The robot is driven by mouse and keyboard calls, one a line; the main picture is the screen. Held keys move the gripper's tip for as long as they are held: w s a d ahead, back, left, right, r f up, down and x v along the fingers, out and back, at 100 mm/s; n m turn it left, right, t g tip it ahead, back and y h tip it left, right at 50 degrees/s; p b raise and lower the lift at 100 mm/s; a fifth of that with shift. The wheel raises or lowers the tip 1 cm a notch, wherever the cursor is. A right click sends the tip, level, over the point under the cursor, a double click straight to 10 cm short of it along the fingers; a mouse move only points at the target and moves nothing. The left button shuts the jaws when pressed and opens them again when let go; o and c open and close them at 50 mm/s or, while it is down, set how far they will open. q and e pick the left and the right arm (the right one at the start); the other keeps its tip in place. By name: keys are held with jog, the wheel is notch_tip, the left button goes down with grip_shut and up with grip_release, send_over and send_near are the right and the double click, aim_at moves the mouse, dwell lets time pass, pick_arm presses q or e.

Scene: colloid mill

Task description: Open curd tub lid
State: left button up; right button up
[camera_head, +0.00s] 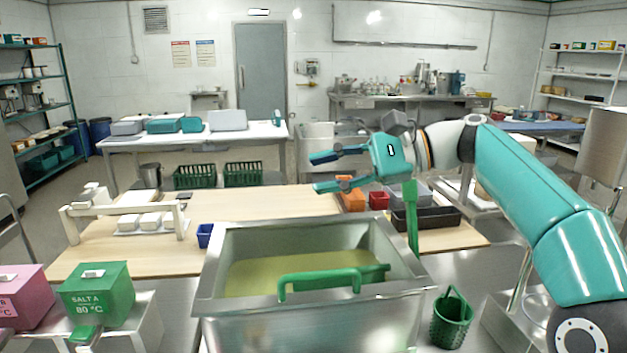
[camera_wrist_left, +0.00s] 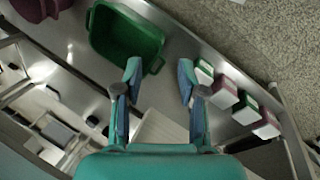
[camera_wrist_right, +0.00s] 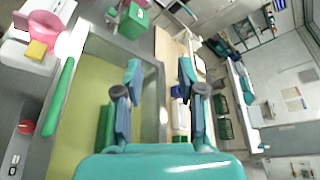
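The curd tub (camera_head: 310,322) is a steel rectangular tub at the front middle in the head view. A yellow-green surface (camera_head: 305,272) shows inside its rim; I cannot tell a separate lid from it. A green bar handle (camera_head: 320,283) lies along its near side, and a green upright piece (camera_head: 411,220) stands at its right side. My right gripper (camera_head: 320,172) is open and empty, above and beyond the tub's far rim. In the right wrist view the tub (camera_wrist_right: 152,105) lies below and left of the open fingers (camera_wrist_right: 160,72). My left gripper (camera_wrist_left: 158,75) is open and empty, outside the head view.
A green salt box (camera_head: 97,292) and a pink box (camera_head: 22,295) stand at the front left. A green basket (camera_head: 451,320) stands right of the tub. A dark tray (camera_head: 428,217) and small bins lie behind it. A green bin (camera_wrist_left: 125,40) shows in the left wrist view.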

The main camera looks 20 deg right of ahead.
jog(key=shift+x, duration=1.2)
grip_shut()
grip_release()
jog(key=v, duration=1.2)
